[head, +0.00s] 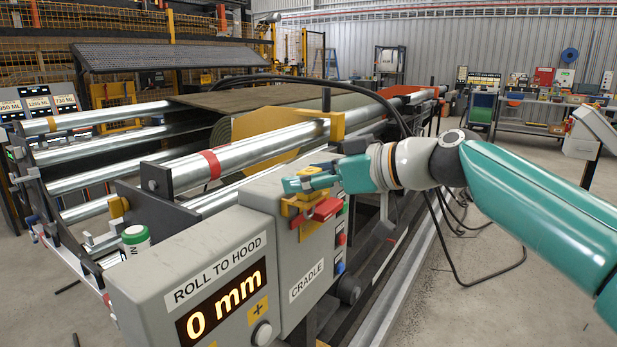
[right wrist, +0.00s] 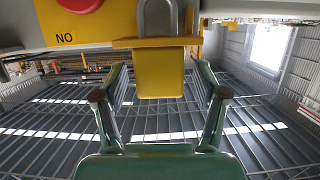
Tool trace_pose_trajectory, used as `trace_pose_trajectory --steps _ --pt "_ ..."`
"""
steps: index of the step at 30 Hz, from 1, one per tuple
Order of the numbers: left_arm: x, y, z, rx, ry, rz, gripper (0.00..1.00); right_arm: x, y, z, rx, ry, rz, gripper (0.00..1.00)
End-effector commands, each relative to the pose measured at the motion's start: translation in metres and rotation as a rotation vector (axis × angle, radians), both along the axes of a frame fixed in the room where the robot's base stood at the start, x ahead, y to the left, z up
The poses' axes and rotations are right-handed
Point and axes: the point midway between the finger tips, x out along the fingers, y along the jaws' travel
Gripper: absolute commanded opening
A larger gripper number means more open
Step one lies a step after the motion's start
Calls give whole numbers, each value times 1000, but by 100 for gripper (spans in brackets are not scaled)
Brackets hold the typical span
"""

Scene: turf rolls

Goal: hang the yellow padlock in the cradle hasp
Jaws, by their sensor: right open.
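The yellow padlock shows in the right wrist view, with its yellow body (right wrist: 160,83) below a yellow hasp plate (right wrist: 124,42) and its grey shackle (right wrist: 174,14) above the plate. The shackle appears to pass through the plate, though the plate hides the crossing. My right gripper (right wrist: 161,66) is open, with a finger on each side of the body and a visible gap at both. In the head view my right gripper (head: 293,184) is at the cradle box (head: 306,262), over yellow parts where padlock and hasp are hard to tell apart. My left gripper is not in view.
A red handle (head: 322,210) sticks out just below my right gripper. The grey display box (head: 190,285) reading 0 mm stands in front, with a white-and-green canister (head: 136,238) behind it. Steel rollers (head: 235,163) run behind the cradle box. Open floor lies to the right.

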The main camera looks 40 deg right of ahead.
Motion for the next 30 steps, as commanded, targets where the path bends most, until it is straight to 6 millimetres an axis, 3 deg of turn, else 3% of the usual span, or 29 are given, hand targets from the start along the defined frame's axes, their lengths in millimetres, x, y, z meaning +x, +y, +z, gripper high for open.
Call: trace_pose_trajectory --steps 7,21,30 --pt "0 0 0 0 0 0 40 -19 -10 7 -1 -2 -5 71" --pt "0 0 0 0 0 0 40 -94 -42 31 0 -1 -6 71" --pt "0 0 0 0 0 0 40 -106 -44 35 0 -1 0 71"
